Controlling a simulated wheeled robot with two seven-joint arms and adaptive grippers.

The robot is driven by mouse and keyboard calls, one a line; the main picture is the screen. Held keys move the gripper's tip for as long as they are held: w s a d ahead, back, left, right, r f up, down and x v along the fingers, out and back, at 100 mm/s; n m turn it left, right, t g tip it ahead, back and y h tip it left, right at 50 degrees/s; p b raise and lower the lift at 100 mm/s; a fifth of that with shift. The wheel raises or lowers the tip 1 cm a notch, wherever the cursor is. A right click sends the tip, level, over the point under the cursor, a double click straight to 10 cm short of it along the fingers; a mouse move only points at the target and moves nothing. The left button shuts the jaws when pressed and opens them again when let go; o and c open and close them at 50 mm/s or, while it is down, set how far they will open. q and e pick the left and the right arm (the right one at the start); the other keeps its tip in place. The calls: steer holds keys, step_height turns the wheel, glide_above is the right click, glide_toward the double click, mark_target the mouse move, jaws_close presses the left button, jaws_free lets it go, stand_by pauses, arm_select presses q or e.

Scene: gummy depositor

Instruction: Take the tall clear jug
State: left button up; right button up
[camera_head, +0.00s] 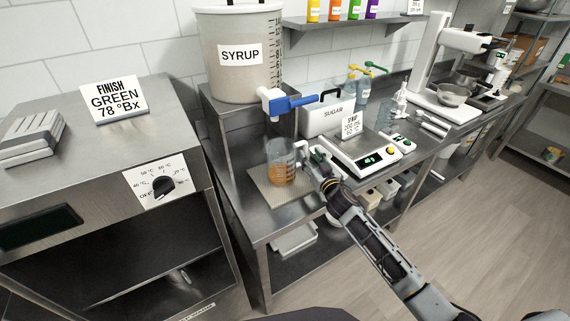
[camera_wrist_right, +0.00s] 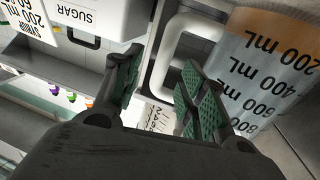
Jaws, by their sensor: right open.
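The tall clear jug (camera_head: 281,165) stands upright on a beige mat (camera_head: 262,192) on the steel bench, under the blue-handled tap of the syrup tank. It holds amber liquid in its lower part. In the right wrist view the jug (camera_wrist_right: 265,70) shows large at the right, upside down, with black mL marks and a pale handle (camera_wrist_right: 163,48). My right gripper (camera_head: 309,158) is at the jug's handle side. Its green-padded fingers (camera_wrist_right: 157,90) are open, and the handle shows beyond and between them; contact cannot be told. My left gripper is not in view.
The syrup tank (camera_head: 240,55) stands on a raised steel stand behind the jug. A scale (camera_head: 365,155) and a sugar bin (camera_head: 325,115) are to the right. A steel cabinet with a dial (camera_head: 158,185) stands left. Little bench is free around the jug.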

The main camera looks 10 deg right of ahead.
mark_target(306, 151)
steer(key=shift+w+a+r+p, duration=0.1)
steer(key=shift+w+a+p, duration=0.1)
steer(key=shift+w, duration=0.6)
steer(key=shift+w+a+r+p, duration=0.1)
steer(key=shift+w+a+p, duration=0.05)
steer(key=shift+w, duration=0.6)
steer(key=shift+w+a+f, duration=0.1)
steer(key=shift+w+a, duration=0.05)
steer(key=shift+w, duration=0.7)
steer(key=shift+c, duration=0.4)
jaws_close()
